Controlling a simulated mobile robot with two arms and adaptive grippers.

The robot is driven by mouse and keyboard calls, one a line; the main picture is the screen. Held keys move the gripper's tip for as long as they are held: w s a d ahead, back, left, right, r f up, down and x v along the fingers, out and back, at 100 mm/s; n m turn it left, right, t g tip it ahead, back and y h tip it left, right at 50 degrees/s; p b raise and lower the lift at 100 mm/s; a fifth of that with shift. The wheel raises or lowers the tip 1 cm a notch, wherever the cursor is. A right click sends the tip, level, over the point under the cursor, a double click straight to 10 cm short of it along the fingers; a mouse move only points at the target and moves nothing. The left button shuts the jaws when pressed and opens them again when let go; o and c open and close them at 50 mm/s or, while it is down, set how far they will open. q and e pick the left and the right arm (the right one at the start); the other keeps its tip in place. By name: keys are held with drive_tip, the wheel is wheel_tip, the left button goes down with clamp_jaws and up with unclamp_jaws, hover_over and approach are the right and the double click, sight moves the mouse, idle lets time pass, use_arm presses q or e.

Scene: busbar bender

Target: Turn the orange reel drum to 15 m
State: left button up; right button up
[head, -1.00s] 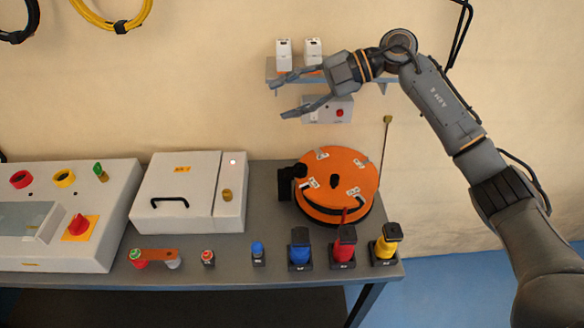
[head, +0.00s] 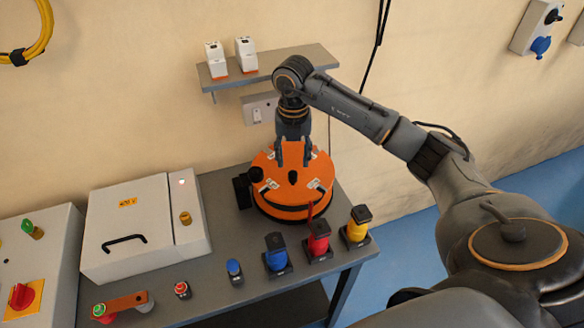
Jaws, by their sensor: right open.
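The orange reel drum (head: 292,197) lies flat on the grey table near its right end, with white labels around its top face and a dark knob (head: 293,177) on top. A red pointer stands at its front edge. The label writing is too small to read. My right gripper (head: 293,163) points down over the back part of the drum top, its fingers apart, one on each side, just behind the knob. I cannot tell whether the fingertips touch the drum. My left gripper is not in view.
Blue (head: 276,252), red (head: 318,238) and yellow (head: 357,225) connectors stand in front of the drum. A white box (head: 128,225) is to the left. A shelf (head: 290,63) with two white devices (head: 245,53) hangs behind, above a grey switch box (head: 257,109).

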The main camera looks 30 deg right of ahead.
sight(293, 173)
wheel_tip(293, 173, down, 6)
drive_tip(key=shift+r+p, duration=0.15)
drive_tip(key=shift+p, duration=0.45)
clamp_jaws()
